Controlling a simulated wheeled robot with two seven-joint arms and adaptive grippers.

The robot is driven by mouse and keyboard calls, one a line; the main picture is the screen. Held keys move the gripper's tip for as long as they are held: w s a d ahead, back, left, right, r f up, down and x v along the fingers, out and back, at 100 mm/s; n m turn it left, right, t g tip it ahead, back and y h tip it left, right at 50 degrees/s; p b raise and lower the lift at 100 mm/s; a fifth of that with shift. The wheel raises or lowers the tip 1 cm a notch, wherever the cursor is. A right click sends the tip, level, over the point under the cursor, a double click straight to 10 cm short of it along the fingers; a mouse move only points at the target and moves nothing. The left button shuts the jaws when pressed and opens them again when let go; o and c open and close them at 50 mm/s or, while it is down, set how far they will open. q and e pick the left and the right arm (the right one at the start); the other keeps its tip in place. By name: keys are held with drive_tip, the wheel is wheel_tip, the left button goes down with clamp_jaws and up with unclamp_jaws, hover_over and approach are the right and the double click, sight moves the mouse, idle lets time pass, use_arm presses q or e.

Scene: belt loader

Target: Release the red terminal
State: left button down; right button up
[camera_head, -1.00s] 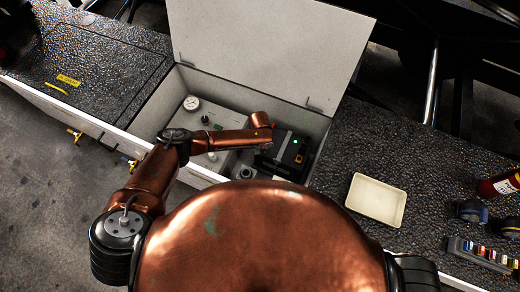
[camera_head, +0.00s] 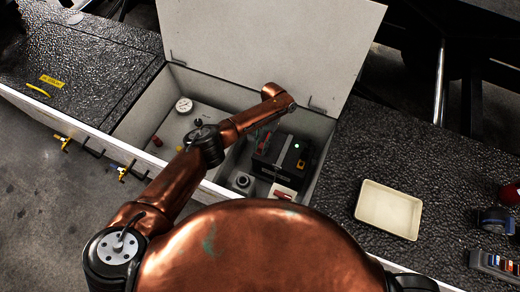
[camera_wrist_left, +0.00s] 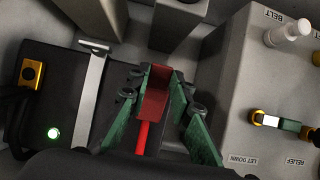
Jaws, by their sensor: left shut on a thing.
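In the left wrist view, my left gripper (camera_wrist_left: 158,85) has its green fingers on either side of the red terminal (camera_wrist_left: 154,102) and is shut on it. A red cable (camera_wrist_left: 142,137) runs from the terminal toward the bottom of the picture. The terminal is beside the black battery (camera_wrist_left: 65,105), which has a lit green lamp. In the head view, my left gripper (camera_head: 262,138) is inside the open white box, partly hidden under my copper arm. The battery (camera_head: 284,154) sits right beside it. My right gripper is not in view.
The box lid (camera_head: 270,45) stands open behind my arm. A grey panel (camera_wrist_left: 265,95) with valves and labels stands close to the gripper's right in the wrist view. A cream tray (camera_head: 388,209) lies on the dark textured deck to the right.

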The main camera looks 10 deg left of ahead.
use_arm(q)
drive_tip(key=shift+w, duration=0.1)
drive_tip(key=c, duration=1.7)
unclamp_jaws()
drive_tip(key=shift+v, duration=6.05)
drive_tip(key=shift+c, duration=0.3)
